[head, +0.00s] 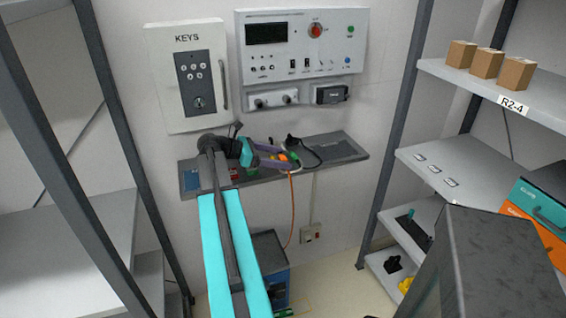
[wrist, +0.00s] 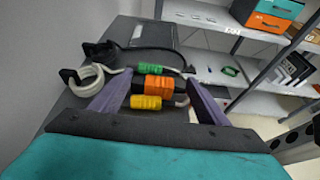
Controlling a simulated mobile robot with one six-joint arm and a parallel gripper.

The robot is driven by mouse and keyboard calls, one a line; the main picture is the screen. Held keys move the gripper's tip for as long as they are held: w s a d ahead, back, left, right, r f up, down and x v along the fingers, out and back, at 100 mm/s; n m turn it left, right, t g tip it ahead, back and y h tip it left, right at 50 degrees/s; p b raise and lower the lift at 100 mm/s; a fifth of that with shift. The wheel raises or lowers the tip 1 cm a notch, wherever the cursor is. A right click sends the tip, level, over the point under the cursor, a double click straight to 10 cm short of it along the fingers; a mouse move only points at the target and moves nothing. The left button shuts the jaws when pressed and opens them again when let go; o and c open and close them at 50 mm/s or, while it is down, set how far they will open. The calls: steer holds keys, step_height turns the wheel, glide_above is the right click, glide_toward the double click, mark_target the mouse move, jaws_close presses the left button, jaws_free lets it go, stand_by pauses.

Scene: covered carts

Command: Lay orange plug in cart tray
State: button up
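The orange plug (wrist: 158,84) lies on a dark wall ledge, between a green plug (wrist: 152,72) and a yellow plug (wrist: 146,102) in the wrist view. In the head view the orange plug (head: 283,157) shows small near my fingertips. My gripper (wrist: 160,80) is open, its two purple fingers apart on either side of the plugs. I cannot tell whether a finger touches one. My gripper (head: 289,157) also shows at the ledge in the head view. I cannot make out a cart tray for certain in either view.
The ledge (head: 342,150) sits below a key cabinet (head: 187,75) and a control panel (head: 300,45). An orange cable (head: 293,215) hangs from it. A dark grey box-like body (head: 490,265) stands at lower right. Shelves (head: 450,165) line the right side. A white coil (wrist: 82,80) lies left of the plugs.

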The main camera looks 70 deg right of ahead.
steer(key=shift+r, duration=0.15)
steer(key=shift+c, duration=0.5)
steer(key=shift+r+b, duration=0.35)
steer(key=shift+r, duration=1.15)
steer(key=s+a+b, duration=0.9)
steer(key=a, duration=0.3)
steer(key=shift+s+f, duration=0.15)
steer(key=shift+s, duration=0.2)
steer(key=s+a+b, duration=0.1)
steer(key=b, duration=0.5)
steer(key=shift+s+a+b, duration=0.2)
steer(key=shift+a+b, duration=0.1)
steer(key=shift+b, duration=0.65)
steer(key=shift+s+a+r+b, duration=0.15)
steer(key=shift+a+r+b, duration=0.1)
steer(key=shift+b, duration=0.25)
